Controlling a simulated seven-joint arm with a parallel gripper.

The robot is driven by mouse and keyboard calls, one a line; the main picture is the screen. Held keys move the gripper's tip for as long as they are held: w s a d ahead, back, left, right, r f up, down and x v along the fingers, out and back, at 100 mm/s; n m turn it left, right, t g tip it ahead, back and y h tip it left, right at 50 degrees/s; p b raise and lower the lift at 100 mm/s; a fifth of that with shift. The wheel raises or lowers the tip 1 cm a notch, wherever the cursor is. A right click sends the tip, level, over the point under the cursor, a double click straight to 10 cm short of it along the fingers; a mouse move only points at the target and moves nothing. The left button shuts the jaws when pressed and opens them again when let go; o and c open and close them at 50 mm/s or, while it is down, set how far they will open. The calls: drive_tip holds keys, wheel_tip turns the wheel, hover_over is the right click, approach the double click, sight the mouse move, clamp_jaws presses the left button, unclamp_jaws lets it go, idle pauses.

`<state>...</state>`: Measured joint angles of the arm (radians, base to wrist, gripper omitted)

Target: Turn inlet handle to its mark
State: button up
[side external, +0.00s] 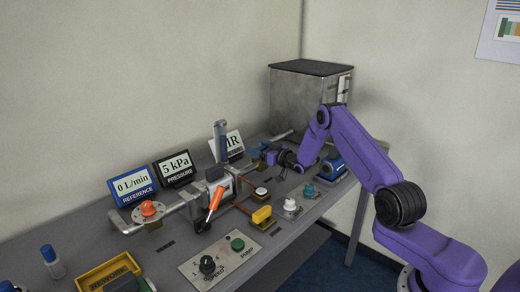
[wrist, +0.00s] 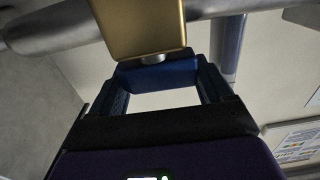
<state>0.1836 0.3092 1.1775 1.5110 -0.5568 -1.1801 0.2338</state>
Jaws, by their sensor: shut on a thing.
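The inlet handle looks like the blue bar (wrist: 158,72) in the wrist view. It lies across between my gripper's two fingertips (wrist: 162,80), just below a brass-coloured valve block (wrist: 140,28) on a grey pipe (wrist: 215,8). My gripper is shut on this bar. In the side view my gripper (side external: 273,157) is at the far part of the bench, against a small blue part (side external: 257,152) by the pipe run. The gripper and pipes partly hide the handle there. I cannot make out the handle's mark in either view.
An orange lever (side external: 215,200), a yellow handle (side external: 262,215) and a white knob (side external: 290,204) stand nearer on the bench. A blue device (side external: 332,168) stands right of my gripper, and a steel cabinet (side external: 300,100) behind. The displays read 0 L/min (side external: 133,187) and 5 kPa (side external: 174,167).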

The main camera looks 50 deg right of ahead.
drive_tip(key=shift+h, duration=0.4)
drive_tip(key=o, duration=1)
drive_tip(key=shift+c, duration=0.2)
drive_tip(key=s, duration=1.7)
drive_tip(key=shift+s+a, duration=0.15)
drive_tip(key=shift+s, duration=0.05)
